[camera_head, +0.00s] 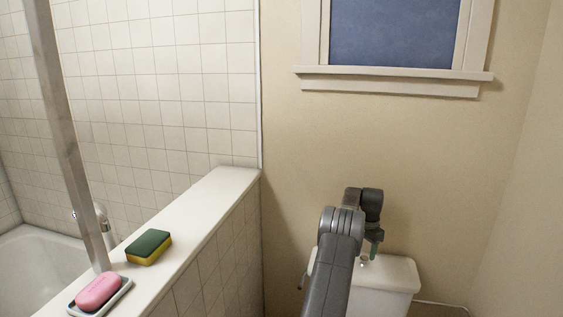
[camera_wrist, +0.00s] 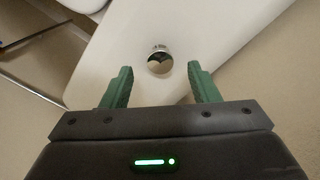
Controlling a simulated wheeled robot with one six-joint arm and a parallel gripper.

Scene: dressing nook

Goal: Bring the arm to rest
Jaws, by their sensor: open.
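My arm reaches forward from the bottom of the head view toward the toilet. My gripper (camera_wrist: 160,88) shows two green fingers, spread apart, with nothing held between them. In the head view the gripper (camera_head: 374,250) points down over the white toilet tank (camera_head: 395,272), and its fingertips are partly hidden. In the wrist view a round chrome button (camera_wrist: 160,60) on the tank lid (camera_wrist: 120,62) lies just beyond the gap between the fingers. I cannot tell how far above the lid the fingers are.
A tiled ledge (camera_head: 222,185) runs along the left, with a green and yellow sponge (camera_head: 149,246) and a pink soap (camera_head: 98,291) on a dish (camera_head: 122,293). A metal post (camera_head: 72,150) rises beside the bathtub (camera_head: 35,270). A window sill (camera_head: 390,87) is on the far wall.

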